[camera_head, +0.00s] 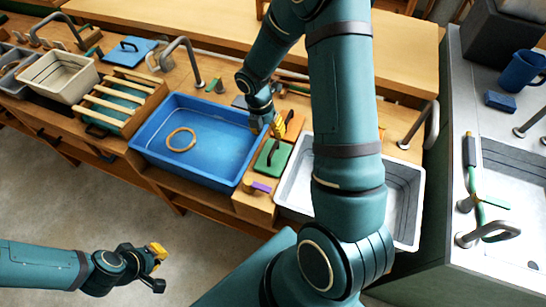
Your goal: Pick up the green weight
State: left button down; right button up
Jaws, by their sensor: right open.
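A green square block with a dark handle (271,159), which looks like the green weight, lies on the wooden counter between the blue basin and the white basin. My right gripper (280,126) is open, pointing down, just behind and above the green block. It looks empty; its fingers partly overlap one another in this view, and I cannot tell its exact height over the block. My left gripper (156,267) is over the floor at the lower left, far from the counter; its fingers are apart and empty.
The blue basin (200,135) holds a tan ring (181,140). The white basin (407,185) is partly hidden by my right arm. A purple piece (262,187) lies in front of the green block. Taps stand behind. A grey sink counter with a blue mug (521,70) is at right.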

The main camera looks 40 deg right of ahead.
aim_at(273, 149)
jog(key=f, duration=0.4)
jog(key=shift+s+d, duration=0.15)
jog(key=shift+s, duration=0.2)
jog(key=f, duration=0.2)
jog(key=f+b, duration=0.1)
jog(key=f, duration=0.1)
jog(key=shift+s, duration=0.4)
jog(key=shift+s+f, duration=0.1)
jog(key=shift+f, duration=0.5)
grip_shut()
